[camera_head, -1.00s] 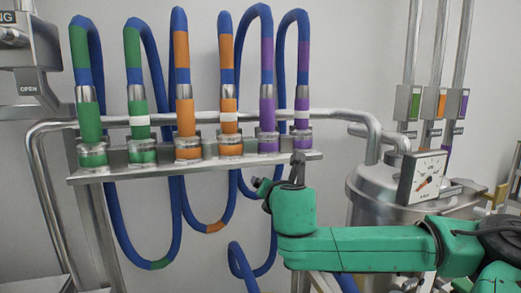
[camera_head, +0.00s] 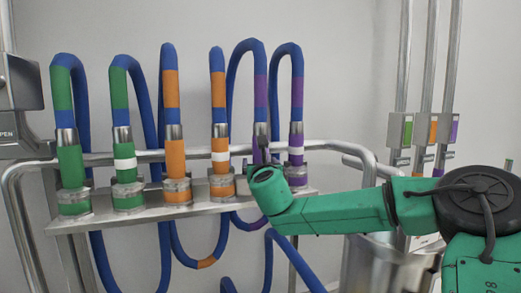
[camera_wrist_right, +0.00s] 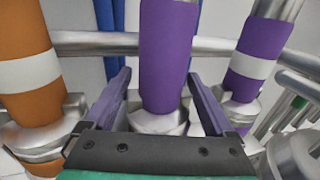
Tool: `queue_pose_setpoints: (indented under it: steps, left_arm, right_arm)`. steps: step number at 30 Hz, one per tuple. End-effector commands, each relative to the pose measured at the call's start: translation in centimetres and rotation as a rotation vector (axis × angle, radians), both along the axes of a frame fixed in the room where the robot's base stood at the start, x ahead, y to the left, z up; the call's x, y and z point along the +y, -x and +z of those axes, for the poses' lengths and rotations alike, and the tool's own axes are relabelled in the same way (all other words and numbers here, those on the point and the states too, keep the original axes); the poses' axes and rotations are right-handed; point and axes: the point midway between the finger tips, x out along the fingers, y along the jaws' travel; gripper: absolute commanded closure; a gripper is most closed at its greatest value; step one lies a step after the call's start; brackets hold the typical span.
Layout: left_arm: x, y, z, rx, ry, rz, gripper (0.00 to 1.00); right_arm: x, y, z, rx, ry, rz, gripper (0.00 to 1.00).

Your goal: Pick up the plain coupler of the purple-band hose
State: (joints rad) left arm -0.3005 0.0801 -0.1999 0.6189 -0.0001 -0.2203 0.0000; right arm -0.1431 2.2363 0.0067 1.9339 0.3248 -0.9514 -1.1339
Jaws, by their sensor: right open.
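The plain purple coupler (camera_head: 261,131) stands upright in the rack (camera_head: 140,215), with its lower part hidden behind my right gripper (camera_head: 261,155) in the head view. In the right wrist view the coupler (camera_wrist_right: 167,55) is solid purple and sits between the two fingers of my open right gripper (camera_wrist_right: 158,80). Gaps show on both sides, and its base is in a metal socket (camera_wrist_right: 158,122). The purple coupler with a white band (camera_head: 296,151) stands just to its right, and also shows in the right wrist view (camera_wrist_right: 252,62). My left gripper is not in view.
The orange coupler with a white band (camera_head: 220,157) stands just left of the plain purple one. Other orange and green couplers fill the left of the rack. A metal rail (camera_wrist_right: 95,43) runs behind the couplers, and blue hoses loop above and below.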

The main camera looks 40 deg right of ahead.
Motion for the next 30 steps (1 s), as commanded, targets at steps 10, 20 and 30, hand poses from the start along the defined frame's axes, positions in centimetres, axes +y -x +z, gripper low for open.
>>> queue_pose_setpoints:
  steps: [10,20,30]
  left_arm:
    - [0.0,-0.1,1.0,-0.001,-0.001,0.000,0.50]
    - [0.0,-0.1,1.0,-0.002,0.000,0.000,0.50]
    - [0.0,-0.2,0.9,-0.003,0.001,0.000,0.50]
  right_arm:
    - [-1.1,-1.7,0.0,-0.001,-0.002,0.001,0.11]
    - [-1.1,-1.7,0.2,-0.004,0.000,0.000,1.00]
    - [-1.1,-1.7,1.2,-0.005,0.003,0.000,1.00]
